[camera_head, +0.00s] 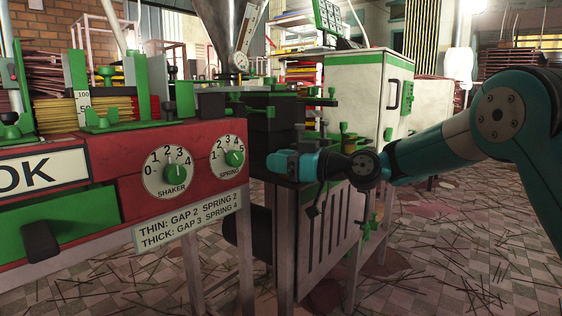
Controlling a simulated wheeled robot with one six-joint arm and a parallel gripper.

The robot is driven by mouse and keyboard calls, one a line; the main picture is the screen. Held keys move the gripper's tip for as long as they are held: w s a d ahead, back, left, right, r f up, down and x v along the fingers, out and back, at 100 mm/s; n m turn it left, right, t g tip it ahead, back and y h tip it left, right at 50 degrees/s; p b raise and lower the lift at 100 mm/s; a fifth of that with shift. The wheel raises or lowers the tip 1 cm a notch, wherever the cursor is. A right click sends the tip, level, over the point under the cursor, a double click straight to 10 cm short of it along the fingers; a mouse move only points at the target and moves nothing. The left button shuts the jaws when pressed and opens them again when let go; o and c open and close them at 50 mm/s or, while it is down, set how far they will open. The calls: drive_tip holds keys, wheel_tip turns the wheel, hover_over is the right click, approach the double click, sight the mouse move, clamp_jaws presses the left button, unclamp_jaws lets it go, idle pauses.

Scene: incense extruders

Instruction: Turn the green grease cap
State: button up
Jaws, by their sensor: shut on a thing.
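My arm reaches in from the right. My gripper (282,162) is at the front of the dark machine block, just right of the red panel. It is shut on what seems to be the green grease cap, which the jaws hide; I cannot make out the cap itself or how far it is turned. Other small green knobs stand above and behind the gripper, among them an upright one (343,127) to its right.
The red panel (130,160) with the SHAKER dial (167,173) and SPRING dial (234,158) stands close on the left. A pale cabinet (367,90) is behind. A green valve handle (369,226) is below the wrist. The tiled floor at right is strewn with sticks.

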drive_tip(key=shift+t, duration=0.3)
